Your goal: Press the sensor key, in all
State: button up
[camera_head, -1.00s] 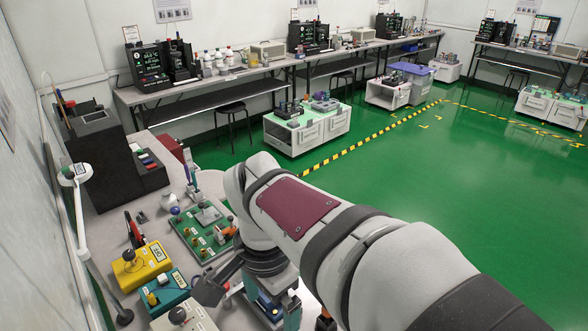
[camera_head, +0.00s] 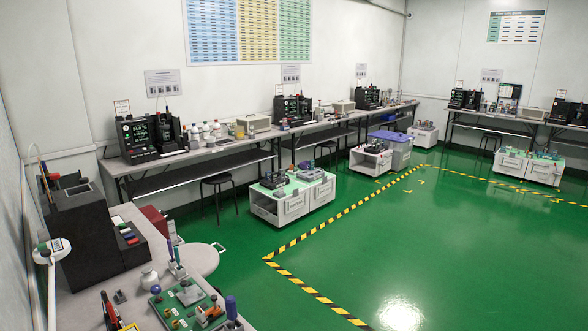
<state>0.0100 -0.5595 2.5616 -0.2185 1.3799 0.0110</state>
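No sensor key can be made out in this view. At the bottom left, a grey bench (camera_head: 75,312) shows only in part. On it, a green board (camera_head: 163,313) with several small knobs and parts is cut off by the lower edge. A sliver of a yellow device (camera_head: 129,327) shows at the bottom edge beside a red and black upright part (camera_head: 110,308). Faces and keys of any handheld testers are out of frame. My gripper and arm are not in view.
A dark block with slots (camera_head: 75,235) and a white round-headed stand (camera_head: 50,250) are at the left. Wall benches hold black test stations (camera_head: 140,140). The green floor (camera_head: 450,240) is open at right.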

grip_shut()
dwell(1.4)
